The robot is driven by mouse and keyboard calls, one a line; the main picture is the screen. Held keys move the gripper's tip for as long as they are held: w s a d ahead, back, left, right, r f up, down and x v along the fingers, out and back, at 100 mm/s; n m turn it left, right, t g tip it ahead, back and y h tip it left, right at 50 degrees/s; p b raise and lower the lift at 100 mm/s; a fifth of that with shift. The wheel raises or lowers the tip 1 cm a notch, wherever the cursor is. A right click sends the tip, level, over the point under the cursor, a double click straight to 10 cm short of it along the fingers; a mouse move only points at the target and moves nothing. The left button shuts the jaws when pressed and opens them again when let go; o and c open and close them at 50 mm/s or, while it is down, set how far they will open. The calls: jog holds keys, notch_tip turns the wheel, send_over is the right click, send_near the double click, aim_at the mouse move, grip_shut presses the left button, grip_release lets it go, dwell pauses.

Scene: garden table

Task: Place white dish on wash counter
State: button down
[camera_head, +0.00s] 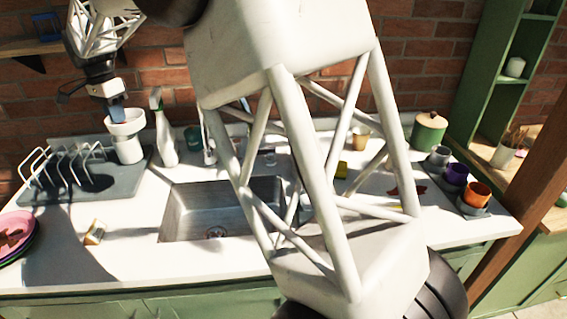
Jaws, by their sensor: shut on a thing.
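My gripper (117,112) is at the upper left of the counter, pointing down. It is shut on the rim of a white dish (127,128), which looks like a small bowl. Directly below the dish in the picture is a white cylindrical cup or holder (129,151). I cannot tell whether the dish touches it. The wash counter (135,255) is white, with a steel sink (190,215) in its middle. My large white arm covers the right part of the sink and the counter behind it.
A grey drying mat with a white dish rack (68,163) is at the left. A white spray bottle (163,135) stands just right of the dish. Pink plates (14,232) and a small tipped jar (95,232) are front left. Cups (474,194) and a green canister (428,133) stand right.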

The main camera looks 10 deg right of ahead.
jog(key=w+d+r+n, duration=0.5)
jog(key=w+d+r, duration=0.4)
jog(key=w+r, duration=0.15)
jog(key=w+d+r+m, duration=0.1)
jog(key=w+d+r, duration=0.1)
jog(key=d, duration=0.5)
jog(key=w+d+r, duration=0.1)
jog(key=w+d, duration=0.1)
jog(key=d, duration=0.4)
jog(key=w+d+f+n, duration=0.2)
jog(key=w+d+f, duration=0.1)
jog(key=d+f, duration=1.1)
jog(key=w+d+f+n, duration=0.2)
jog(key=w+d+f, duration=0.2)
jog(key=d+f, duration=1.1)
jog(key=d, duration=0.7)
jog(key=shift+t, duration=0.4)
jog(key=shift+w+d+r, duration=0.1)
